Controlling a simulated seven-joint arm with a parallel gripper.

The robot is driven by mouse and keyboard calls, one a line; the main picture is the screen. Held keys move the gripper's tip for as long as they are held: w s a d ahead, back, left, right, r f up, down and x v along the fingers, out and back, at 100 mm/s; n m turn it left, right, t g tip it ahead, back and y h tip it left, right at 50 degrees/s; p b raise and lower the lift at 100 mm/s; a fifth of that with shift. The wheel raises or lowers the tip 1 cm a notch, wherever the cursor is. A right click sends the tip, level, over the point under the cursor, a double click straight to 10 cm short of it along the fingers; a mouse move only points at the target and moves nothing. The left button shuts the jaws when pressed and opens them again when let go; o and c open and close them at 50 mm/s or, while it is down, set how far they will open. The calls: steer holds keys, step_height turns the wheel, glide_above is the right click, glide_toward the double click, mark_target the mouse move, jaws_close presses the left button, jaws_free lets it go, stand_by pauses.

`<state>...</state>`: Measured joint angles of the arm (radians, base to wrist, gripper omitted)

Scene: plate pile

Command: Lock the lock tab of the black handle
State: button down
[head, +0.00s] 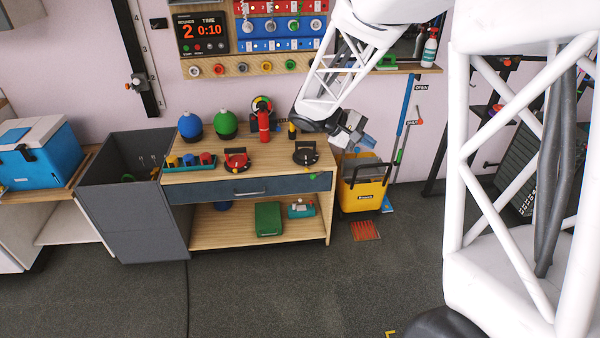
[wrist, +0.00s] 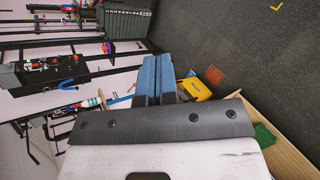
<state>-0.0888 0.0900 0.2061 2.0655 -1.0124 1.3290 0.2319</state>
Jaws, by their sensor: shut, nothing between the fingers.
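The black handle (head: 306,153) sits on the right part of the wooden workbench top (head: 275,160). It looks like a round black base with a grip, and its lock tab is too small to make out. My gripper (head: 367,141) is to the right of the black handle, beyond the bench's right edge and above the yellow bucket. Its blue fingers (wrist: 157,62) are shut together with nothing between them in the wrist view. The black handle does not show in the wrist view.
A similar red handle (head: 236,159) sits left of the black one.

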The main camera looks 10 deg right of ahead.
steer(key=w+a+f+n+t+h, duration=0.3)
steer(key=w+f+t+h, duration=0.1)
steer(key=w+f, duration=0.7)
steer(key=w+a+f+n+t+h, duration=0.35)
steer(key=w+f, duration=0.65)
steer(key=w, duration=0.4)
steer(key=n+t+y, duration=0.6)
steer(key=n+t, duration=0.4)
steer(key=t, duration=0.4)
glide_toward(306, 168)
steer(key=s+a+f, duration=0.2)
steer(key=a+f, duration=0.2)
steer(key=f, duration=0.2)
steer(key=shift+s+a+f, duration=0.15)
steer(key=shift+s+a, duration=0.05)
steer(key=shift+s, duration=0.15)
steer(key=shift+w+g, duration=0.1)
steer(key=shift+g, duration=0.15)
steer(key=shift+s+d+r+x, duration=0.15)
steer(key=shift+s+r+x, duration=0.2)
steer(key=shift+x, duration=1.75)
steer(key=shift+s+d+r+x, duration=0.2)
steer(key=shift+s+r+x, duration=0.15)
steer(key=shift+x, duration=1.75)
steer(key=shift+s+d+r+x, duration=0.15)
steer(key=shift+s+r+x, duration=0.15)
steer(key=shift+x, duration=1.85)
